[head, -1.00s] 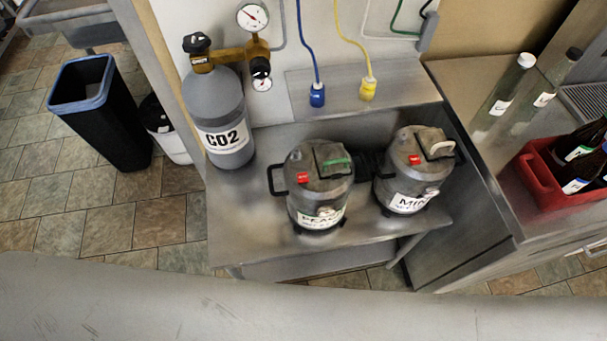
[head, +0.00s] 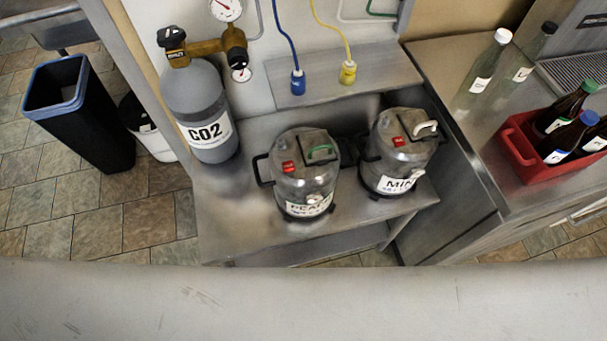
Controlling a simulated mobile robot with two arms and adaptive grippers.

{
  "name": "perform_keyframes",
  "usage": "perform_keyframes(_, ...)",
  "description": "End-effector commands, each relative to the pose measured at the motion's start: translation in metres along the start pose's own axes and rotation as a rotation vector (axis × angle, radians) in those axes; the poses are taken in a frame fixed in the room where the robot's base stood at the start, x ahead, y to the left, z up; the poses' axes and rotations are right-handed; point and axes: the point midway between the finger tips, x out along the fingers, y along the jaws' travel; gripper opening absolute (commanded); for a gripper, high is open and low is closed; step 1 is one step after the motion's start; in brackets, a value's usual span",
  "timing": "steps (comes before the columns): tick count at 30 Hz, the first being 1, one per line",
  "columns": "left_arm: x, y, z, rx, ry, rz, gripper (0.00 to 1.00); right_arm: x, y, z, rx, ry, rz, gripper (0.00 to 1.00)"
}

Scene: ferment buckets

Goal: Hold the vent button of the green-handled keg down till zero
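The green-handled keg (head: 305,178) stands upright on a low steel shelf in the head view, with a label starting "PEA". Its green handle (head: 320,151) lies on the lid, and a red button (head: 288,167) sits on the lid to the left of it. A small pale round part, perhaps a gauge, is at its front above the label; its reading is too small to tell. The keg with a white handle (head: 400,153), labelled "MIN", stands to its right and also has a red button (head: 398,141). Neither gripper is in view.
A grey CO2 cylinder (head: 190,95) with gauges stands left of the kegs. A blue connector (head: 298,84) and a yellow connector (head: 348,72) stand on the ledge behind. A red crate of bottles (head: 530,163) is on the right counter. A black bin (head: 85,125) stands at left.

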Motion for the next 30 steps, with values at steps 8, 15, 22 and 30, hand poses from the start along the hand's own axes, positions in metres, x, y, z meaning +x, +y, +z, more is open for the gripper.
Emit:
perform_keyframes(8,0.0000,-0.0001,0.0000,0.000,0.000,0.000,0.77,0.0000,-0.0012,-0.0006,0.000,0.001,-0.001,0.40)
perform_keyframes(15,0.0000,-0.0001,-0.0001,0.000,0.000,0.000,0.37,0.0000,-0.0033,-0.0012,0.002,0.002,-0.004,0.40)
perform_keyframes(22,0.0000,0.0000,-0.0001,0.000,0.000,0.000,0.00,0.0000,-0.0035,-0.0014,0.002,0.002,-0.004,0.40)
perform_keyframes(30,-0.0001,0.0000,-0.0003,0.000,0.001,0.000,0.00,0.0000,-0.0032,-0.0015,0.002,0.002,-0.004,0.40)
